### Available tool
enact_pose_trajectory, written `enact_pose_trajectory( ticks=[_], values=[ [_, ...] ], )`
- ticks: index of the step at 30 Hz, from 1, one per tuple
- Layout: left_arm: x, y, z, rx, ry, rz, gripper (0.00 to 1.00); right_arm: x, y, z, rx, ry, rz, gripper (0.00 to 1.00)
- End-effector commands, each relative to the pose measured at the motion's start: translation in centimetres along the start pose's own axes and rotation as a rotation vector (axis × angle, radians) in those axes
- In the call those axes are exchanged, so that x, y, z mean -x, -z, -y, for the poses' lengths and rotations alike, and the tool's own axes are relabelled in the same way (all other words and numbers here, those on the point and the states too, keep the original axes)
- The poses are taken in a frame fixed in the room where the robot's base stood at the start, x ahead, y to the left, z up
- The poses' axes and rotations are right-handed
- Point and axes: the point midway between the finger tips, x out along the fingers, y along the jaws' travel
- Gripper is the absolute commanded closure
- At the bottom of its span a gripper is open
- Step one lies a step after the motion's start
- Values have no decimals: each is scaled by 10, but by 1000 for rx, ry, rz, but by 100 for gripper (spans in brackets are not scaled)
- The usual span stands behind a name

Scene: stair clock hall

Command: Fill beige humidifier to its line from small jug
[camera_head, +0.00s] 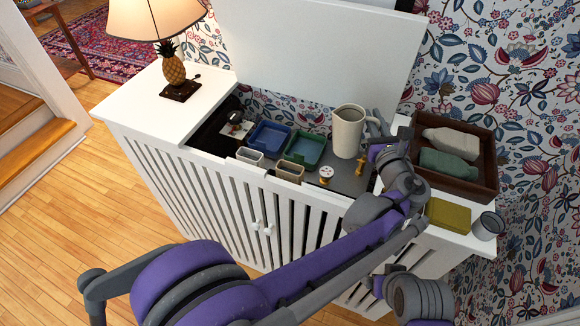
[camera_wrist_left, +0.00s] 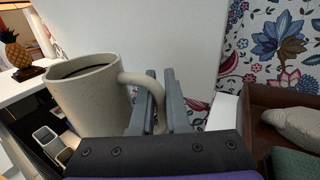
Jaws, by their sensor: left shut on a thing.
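A speckled cream jug (camera_head: 347,132) stands upright, or is held upright, in the right part of the open cabinet. It also shows in the left wrist view (camera_wrist_left: 88,108), its inside dark; I cannot tell the water level. My left gripper (camera_head: 377,122) is shut on the jug's handle, its fingers on both sides of it in the left wrist view (camera_wrist_left: 160,100). A small open beige container (camera_head: 290,172), which looks like the beige humidifier, stands at the cabinet's front edge, left of the jug. Its line is too small to see.
A similar white container (camera_head: 249,157) stands left of the beige one. Blue (camera_head: 270,137) and green (camera_head: 305,150) trays lie behind them. Small knobbed items (camera_head: 326,174) stand near the jug.

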Motion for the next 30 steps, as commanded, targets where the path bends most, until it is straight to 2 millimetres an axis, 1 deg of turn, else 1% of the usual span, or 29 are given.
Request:
enact_pose_trajectory(
  ticks=[5,8,18,21,24,30],
  values=[
    [1,-7,4,-50,0,11,100,3,2,0,0,0,-1,21],
    [1,-14,4,-56,0,13,100,8,6,0,0,0,-3,21],
    [1,-55,6,-54,0,14,100,32,25,0,0,0,-17,21],
    [1,-64,6,-54,0,14,100,37,30,0,0,0,-20,21],
    [1,-66,6,-54,0,13,100,39,31,0,0,0,-21,21],
    [1,-64,6,-54,0,11,100,37,29,0,0,0,-20,21]
  ],
)
